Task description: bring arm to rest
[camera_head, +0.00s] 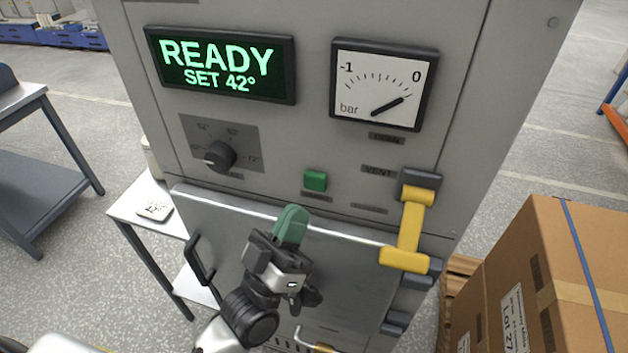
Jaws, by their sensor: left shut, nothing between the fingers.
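My left gripper (290,228) reaches up from the bottom in front of the grey machine (310,150). Its green fingers are shut together with nothing between them. The fingertips are in front of the upper part of the machine's door (350,280), below the green button (315,181); whether they touch the door I cannot tell. My right gripper is not in view.
The display (222,66) reads READY, SET 42°. A dial knob (220,155), a gauge (383,84) and a yellow lever (411,230) are on the machine. A black handle (199,261) is left of my gripper. Cardboard boxes (540,270) stand right; a white side table (135,212) stands left.

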